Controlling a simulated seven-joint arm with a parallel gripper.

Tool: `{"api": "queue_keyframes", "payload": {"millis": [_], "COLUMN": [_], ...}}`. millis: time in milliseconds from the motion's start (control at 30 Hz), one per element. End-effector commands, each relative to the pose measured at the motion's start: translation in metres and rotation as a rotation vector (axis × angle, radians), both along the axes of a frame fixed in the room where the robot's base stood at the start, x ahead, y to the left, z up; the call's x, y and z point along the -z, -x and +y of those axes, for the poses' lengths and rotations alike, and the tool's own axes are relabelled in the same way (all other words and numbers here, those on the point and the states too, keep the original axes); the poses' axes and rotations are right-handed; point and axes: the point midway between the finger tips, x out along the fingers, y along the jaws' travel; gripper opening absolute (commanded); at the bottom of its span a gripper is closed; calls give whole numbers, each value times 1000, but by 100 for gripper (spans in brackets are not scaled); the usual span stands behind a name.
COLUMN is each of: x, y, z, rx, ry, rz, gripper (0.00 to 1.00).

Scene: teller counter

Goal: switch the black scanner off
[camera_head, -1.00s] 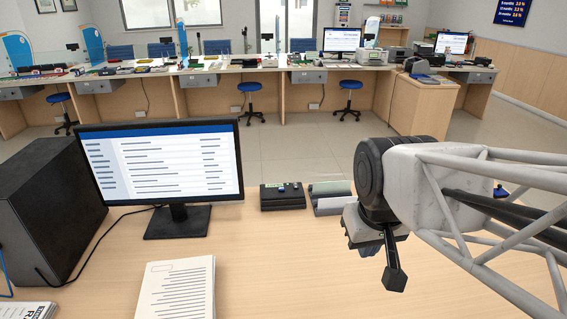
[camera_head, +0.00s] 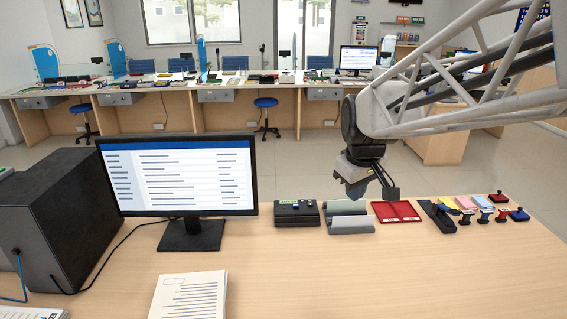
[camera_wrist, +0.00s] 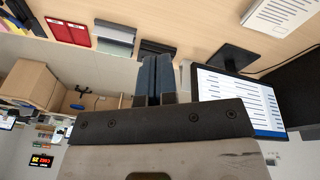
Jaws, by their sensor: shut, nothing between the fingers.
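The black scanner (camera_head: 297,213) is a low black box on the desk, right of the monitor. On its top I see a green patch and small blue and pale spots, too small to read as a switch position. My gripper (camera_head: 390,191) is shut and empty, above the desk to the right of the scanner, apart from it. In the wrist view my shut fingers (camera_wrist: 158,82) point toward a dark box, likely the scanner (camera_wrist: 158,47), and partly cover it.
The monitor (camera_head: 180,178) stands left of the scanner. Papers (camera_head: 188,296) lie in front. The desk's front middle is clear.

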Motion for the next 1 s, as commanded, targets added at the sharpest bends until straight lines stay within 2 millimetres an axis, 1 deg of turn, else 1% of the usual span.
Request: {"api": "queue_keyframes", "payload": {"millis": [33, 467, 733, 1000], "x": [0, 9, 20, 38], "y": [-11, -97, -150, -203], "z": [0, 2, 3, 5], "rx": [-20, -201, -314, -428], "ry": [4, 40, 61, 83], "rz": [2, 13, 18, 25], "gripper": [0, 0, 0, 0]}}
